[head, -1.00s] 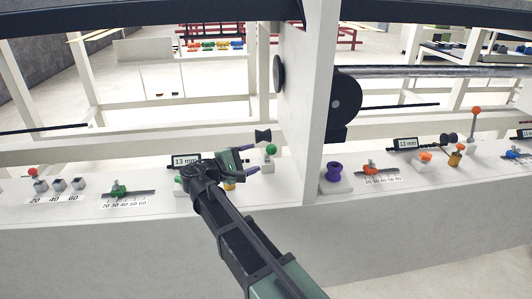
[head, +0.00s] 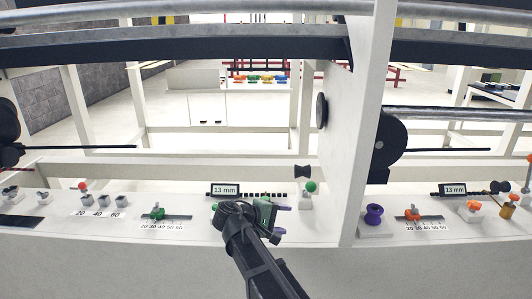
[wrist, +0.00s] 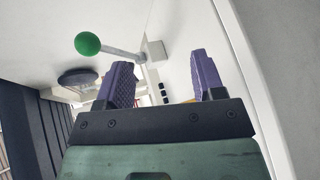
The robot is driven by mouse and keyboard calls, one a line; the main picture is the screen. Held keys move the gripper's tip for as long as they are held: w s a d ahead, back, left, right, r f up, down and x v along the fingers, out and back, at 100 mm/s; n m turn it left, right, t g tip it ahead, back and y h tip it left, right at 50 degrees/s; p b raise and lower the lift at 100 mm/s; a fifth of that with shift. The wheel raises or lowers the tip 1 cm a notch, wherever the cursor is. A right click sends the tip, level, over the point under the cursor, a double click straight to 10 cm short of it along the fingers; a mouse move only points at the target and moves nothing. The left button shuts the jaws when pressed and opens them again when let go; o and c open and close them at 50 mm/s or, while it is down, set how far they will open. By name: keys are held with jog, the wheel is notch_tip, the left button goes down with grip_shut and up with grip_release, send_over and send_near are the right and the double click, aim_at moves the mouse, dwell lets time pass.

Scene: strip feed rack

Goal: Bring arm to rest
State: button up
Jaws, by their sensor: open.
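My gripper (head: 280,221) is at the end of my arm, above the white bench ledge in the head view, just in front of the 13 mm display (head: 225,190). In the wrist view its two purple fingers (wrist: 163,85) stand apart with nothing between them. A green ball-topped lever (head: 310,187) stands to the right of and behind my gripper. Part of the ledge behind my gripper is hidden.
A white upright post (head: 352,200) with a black roller (head: 390,147) stands to the right. A green slider (head: 157,213) sits on a scale to the left. Rails cross overhead.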

jog(key=s+d+r+m+g+y+p, duration=0.2)
jog(key=s+d+r+m+y+p, duration=0.2)
jog(key=s+p, duration=0.5)
jog(key=s+d+r+m+g+y+p, duration=0.3)
jog(key=s+d+r+y+p, duration=0.3)
jog(key=p, duration=0.8)
notch_tip(320, 180, up, 4)
jog(key=s+m+y, duration=0.1)
jog(key=s+y, duration=0.1)
jog(key=shift+s, duration=0.35)
jog(key=shift+r, duration=0.1)
